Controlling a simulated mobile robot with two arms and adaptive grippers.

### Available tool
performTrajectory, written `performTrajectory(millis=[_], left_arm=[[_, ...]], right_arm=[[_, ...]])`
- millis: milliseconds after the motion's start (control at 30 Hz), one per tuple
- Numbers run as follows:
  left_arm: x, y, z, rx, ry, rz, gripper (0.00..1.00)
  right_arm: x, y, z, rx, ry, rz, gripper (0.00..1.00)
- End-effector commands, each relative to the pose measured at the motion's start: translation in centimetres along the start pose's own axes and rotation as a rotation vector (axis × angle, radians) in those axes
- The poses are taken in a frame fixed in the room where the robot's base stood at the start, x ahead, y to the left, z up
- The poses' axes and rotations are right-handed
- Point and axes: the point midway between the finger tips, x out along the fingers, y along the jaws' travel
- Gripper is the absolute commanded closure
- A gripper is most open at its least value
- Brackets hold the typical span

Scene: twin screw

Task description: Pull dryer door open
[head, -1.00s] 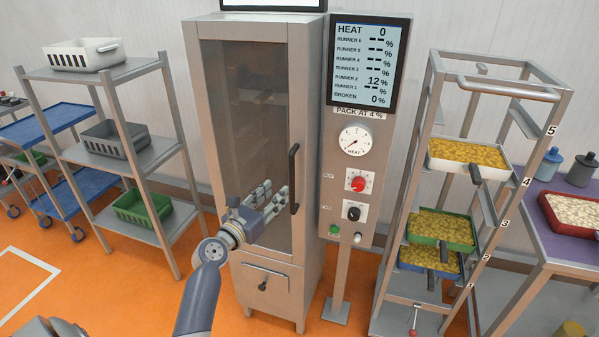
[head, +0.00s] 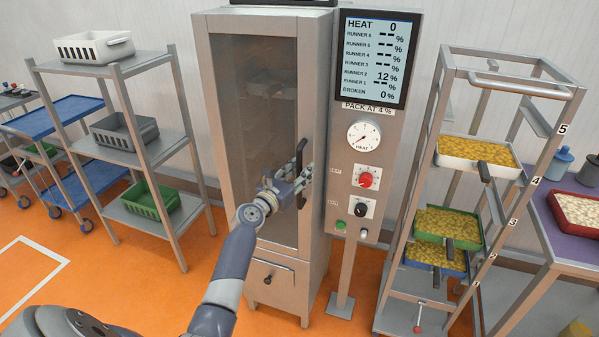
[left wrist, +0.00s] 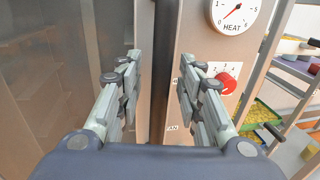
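The dryer door (head: 262,130) is a tall glass panel in a grey metal frame, and it looks shut. Its black vertical handle (head: 299,156) is on the right side of the door. My left gripper (head: 303,183) is at the handle's lower half and partly hides it. In the left wrist view, the left fingers (left wrist: 158,88) are spread apart. A dark vertical bar, seemingly the handle (left wrist: 166,60), shows between them. I cannot tell whether either finger touches it. My right gripper is not in view.
A control panel with a heat dial (head: 363,136) and red knob (head: 366,180) stands close right of the door. A rack with trays of yellow pieces (head: 475,152) is further right. Metal shelves (head: 130,66) stand left. Orange floor (head: 130,280) lies open at front left.

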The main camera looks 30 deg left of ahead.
Motion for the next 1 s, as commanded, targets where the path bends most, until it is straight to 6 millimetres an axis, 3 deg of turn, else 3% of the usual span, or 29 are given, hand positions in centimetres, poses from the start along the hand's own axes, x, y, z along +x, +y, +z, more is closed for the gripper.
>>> performTrajectory(millis=[67, 233, 633, 767, 1000], left_arm=[[0.0, 0.0, 0.0, 0.000, 0.000, 0.000, 0.66], [0.0, 0.0, 0.0, 0.000, 0.000, 0.000, 1.00], [-1.1, 0.5, -0.2, 0.001, 0.000, -0.028, 1.00], [-3.1, 1.2, -0.6, 0.003, 0.003, -0.081, 1.00], [-8.5, 3.9, -0.8, 0.005, 0.004, -0.257, 1.00]], right_arm=[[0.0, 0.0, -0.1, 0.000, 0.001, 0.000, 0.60], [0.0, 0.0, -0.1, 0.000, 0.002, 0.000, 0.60], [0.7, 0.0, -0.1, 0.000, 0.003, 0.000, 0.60], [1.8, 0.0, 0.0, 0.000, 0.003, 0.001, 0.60], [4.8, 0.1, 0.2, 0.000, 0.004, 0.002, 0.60]])
